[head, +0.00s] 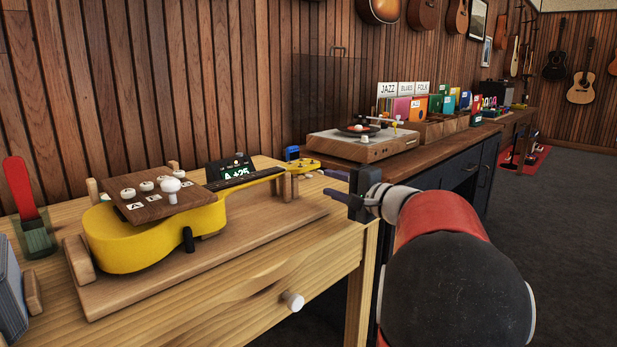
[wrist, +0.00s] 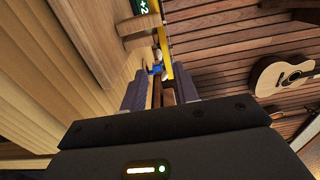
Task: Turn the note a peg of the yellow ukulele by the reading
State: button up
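The yellow ukulele (head: 125,240) lies on its back in a wooden cradle (head: 270,240) on the workbench. A dark wood block (head: 150,208) on its body carries several white pegs and small letter labels. The label A (head: 135,206) is at its left front, with a low peg (head: 127,193) behind it. One peg (head: 171,185) stands taller. A dark tuner display (head: 238,171) behind the neck reads "A +25"; part of it shows in the wrist view (wrist: 140,6).
A green cup holding a red-handled thing (head: 28,195) stands at the bench's left. A small blue object (head: 292,153) is by the headstock. A record player (head: 362,143) and record crates stand on the dark counter behind.

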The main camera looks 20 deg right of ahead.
aim_at(311, 177)
jog(key=p+x, duration=0.1)
jog(key=x, duration=0.5)
jog(key=shift+w+a, duration=0.1)
grip_shut()
